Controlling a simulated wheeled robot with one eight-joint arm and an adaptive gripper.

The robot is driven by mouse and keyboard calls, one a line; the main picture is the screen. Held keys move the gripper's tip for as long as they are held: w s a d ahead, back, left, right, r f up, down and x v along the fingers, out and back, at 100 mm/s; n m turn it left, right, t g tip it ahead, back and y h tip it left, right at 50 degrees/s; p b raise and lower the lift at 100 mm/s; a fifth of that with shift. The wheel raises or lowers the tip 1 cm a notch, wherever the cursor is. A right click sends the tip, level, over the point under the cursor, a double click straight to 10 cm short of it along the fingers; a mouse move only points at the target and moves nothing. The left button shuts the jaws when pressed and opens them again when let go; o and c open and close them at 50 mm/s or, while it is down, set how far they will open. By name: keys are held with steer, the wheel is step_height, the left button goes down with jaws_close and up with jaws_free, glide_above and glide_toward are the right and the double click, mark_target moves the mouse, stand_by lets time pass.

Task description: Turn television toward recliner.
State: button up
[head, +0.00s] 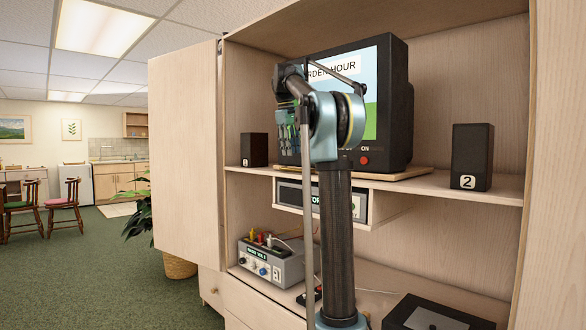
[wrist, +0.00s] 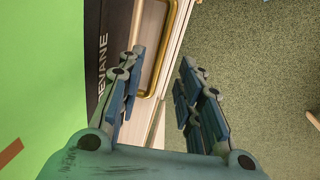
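The television (head: 398,105) is a bulky black set in a wooden cabinet, on a thin light wooden board (head: 405,173). Its screen faces front-left in the head view. My gripper (head: 287,140) is in front of the screen's left side, and my arm hides part of the screen. In the wrist view my gripper (wrist: 162,62) is open, with its fingers apart. The green screen (wrist: 45,80) and the lettered black bezel (wrist: 108,45) lie to the left. No recliner is in view.
Small black speakers (head: 254,149) and (head: 472,156) flank the television on the shelf (head: 440,184). A grey switch box (head: 270,262) and a black device (head: 437,313) sit below. An open cabinet door (head: 184,150) stands left.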

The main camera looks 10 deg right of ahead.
mark_target(294, 164)
steer(key=shift+w+d+f, duration=0.15)
steer(key=shift+d+f, duration=0.05)
steer(key=shift+f, duration=0.95)
steer(key=shift+w+d+f, duration=0.1)
steer(key=shift+d+f, duration=0.05)
steer(key=shift+f, duration=1)
steer(key=shift+w+d+f, duration=0.15)
steer(key=shift+d+f, duration=0.05)
steer(key=shift+f, duration=0.95)
jaws_close()
